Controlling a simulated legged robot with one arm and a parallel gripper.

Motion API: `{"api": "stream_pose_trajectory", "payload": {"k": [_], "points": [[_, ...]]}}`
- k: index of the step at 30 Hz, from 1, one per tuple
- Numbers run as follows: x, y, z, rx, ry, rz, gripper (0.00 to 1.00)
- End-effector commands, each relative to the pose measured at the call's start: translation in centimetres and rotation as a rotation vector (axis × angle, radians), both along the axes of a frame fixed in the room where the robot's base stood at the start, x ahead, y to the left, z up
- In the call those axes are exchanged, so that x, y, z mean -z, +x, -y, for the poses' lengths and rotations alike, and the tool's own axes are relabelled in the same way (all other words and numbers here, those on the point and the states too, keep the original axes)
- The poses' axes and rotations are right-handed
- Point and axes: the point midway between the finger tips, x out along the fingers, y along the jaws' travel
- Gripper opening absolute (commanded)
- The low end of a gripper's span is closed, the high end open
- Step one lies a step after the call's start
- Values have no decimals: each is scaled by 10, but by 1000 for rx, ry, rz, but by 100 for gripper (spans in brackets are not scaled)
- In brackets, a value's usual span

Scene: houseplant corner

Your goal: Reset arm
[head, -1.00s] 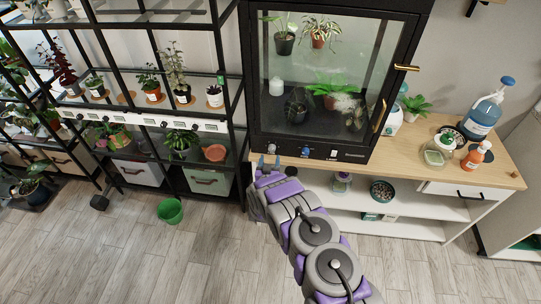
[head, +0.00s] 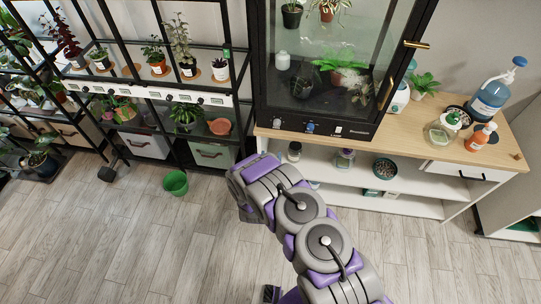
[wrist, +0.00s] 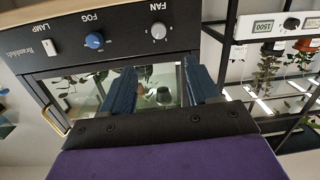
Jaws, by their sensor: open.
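My gripper shows in the wrist view (wrist: 162,90) with its two blue fingers apart and nothing between them. The picture there is upside down, with the black glass cabinet (wrist: 120,45) and its FAN, FOG and LAMP controls beyond the fingers. In the head view my purple and grey arm reaches up from the bottom, in front of the wooden bench (head: 420,150). The fingers are hidden there behind the arm's far end. The cabinet (head: 330,125) stands on the bench, shut, with plants inside.
A black plant rack (head: 150,95) with potted plants stands at the left. A green bucket (head: 175,184) is on the floor beside it. A blue-capped pump bottle (head: 489,95) and an orange bottle (head: 478,137) stand on the bench's right. The floor in front is clear.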

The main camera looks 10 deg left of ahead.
Motion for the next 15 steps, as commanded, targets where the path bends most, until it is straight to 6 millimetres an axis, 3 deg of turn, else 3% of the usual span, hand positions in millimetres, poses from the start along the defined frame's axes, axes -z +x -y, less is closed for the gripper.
{"api": "stream_pose_trajectory", "payload": {"k": [11, 15], "points": [[0, 1, 0, 0, 0, -2, 60], [-9, 10, 2, 9, 12, -33, 60]]}}
